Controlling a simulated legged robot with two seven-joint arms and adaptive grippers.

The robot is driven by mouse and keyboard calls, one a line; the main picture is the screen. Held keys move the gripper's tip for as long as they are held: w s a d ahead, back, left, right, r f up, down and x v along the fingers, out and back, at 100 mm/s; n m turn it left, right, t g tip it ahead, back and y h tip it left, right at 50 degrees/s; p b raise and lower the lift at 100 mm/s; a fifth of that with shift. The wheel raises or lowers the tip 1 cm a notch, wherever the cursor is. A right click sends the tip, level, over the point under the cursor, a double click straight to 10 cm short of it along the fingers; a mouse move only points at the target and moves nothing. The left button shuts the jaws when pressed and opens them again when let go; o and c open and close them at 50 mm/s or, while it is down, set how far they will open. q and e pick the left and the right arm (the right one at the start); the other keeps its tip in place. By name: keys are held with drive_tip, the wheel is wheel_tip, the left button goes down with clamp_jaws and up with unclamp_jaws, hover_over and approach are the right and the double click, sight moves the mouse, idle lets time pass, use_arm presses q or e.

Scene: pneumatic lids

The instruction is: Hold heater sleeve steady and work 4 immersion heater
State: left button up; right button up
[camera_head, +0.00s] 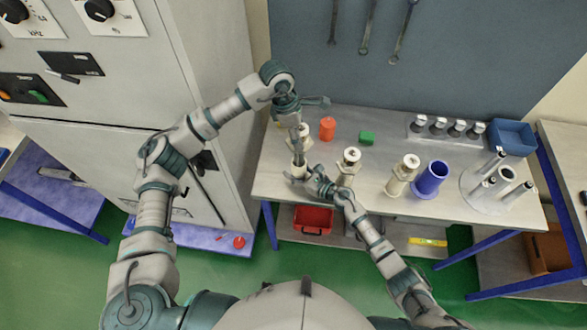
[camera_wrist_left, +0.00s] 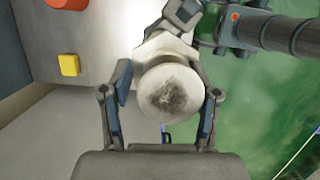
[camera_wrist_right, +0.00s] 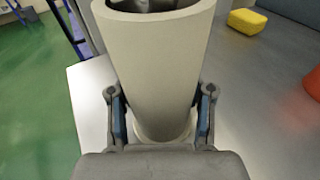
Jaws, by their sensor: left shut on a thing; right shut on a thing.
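A cream, tube-shaped heater sleeve (camera_head: 299,172) stands near the left front of the bench. My right gripper (camera_head: 303,181) is shut on it low down; in the right wrist view the sleeve (camera_wrist_right: 158,55) sits between the fingers. Its mouth is at the top edge there, with something dark and grey inside. My left gripper (camera_head: 297,150) is above, shut on a round pale cap with a dark smudge (camera_wrist_left: 170,92), which I take for an immersion heater's top. Whether it touches the sleeve is hidden.
A yellow block (camera_wrist_right: 246,21) is near the sleeve. A blue cylinder (camera_head: 431,178), a round stand with posts (camera_head: 480,205), a rack (camera_head: 445,134) and a blue bin (camera_head: 513,138) fill the right side.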

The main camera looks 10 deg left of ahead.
use_arm(q)
drive_tip(key=shift+r, duration=1.2)
drive_tip(key=shift+r, duration=0.1)
drive_tip(key=shift+r, duration=2.45)
use_arm(e)
drive_tip(key=o, duration=1.2)
